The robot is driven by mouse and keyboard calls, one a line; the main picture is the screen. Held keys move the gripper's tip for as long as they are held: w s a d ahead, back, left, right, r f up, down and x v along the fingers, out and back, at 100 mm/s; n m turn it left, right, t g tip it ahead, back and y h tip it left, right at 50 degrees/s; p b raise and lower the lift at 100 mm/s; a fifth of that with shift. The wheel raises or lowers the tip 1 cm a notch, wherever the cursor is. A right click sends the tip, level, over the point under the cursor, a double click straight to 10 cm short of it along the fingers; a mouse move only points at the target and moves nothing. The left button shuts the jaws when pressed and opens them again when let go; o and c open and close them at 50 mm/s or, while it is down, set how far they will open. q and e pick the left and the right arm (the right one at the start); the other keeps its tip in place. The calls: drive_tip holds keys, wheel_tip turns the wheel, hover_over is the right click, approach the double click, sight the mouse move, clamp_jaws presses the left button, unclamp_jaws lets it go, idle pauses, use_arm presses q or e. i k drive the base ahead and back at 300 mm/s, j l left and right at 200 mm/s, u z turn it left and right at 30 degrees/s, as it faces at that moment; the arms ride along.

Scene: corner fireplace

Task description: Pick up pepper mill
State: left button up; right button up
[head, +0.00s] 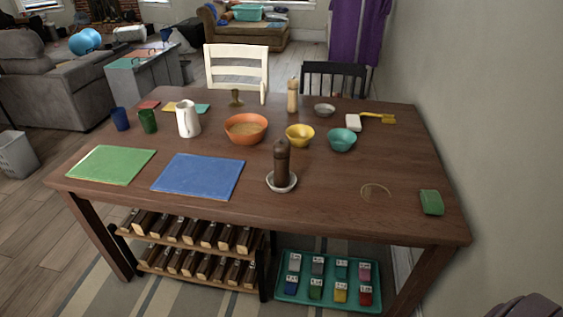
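A dark brown mill (282,166), which looks like the pepper mill, stands upright on a small white dish (283,188) near the middle front of the wooden table. A second, pale wooden mill-shaped thing (292,97) stands upright towards the back edge. Neither of my grippers is in view, and nothing touches the dark mill.
On the table (330,205), an orange bowl (246,137), yellow bowl (300,141) and teal bowl (342,145) stand behind the mill. A blue mat (198,177) lies to its left. A green block (431,202) lies far right. The front right tabletop is mostly clear.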

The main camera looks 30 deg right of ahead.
sight(282, 175)
drive_tip(key=z, duration=0.25)
drive_tip(key=i+j+z, duration=0.3)
drive_tip(key=j+z, duration=0.3)
drive_tip(key=i+j+z, duration=0.15)
drive_tip(key=z, duration=0.15)
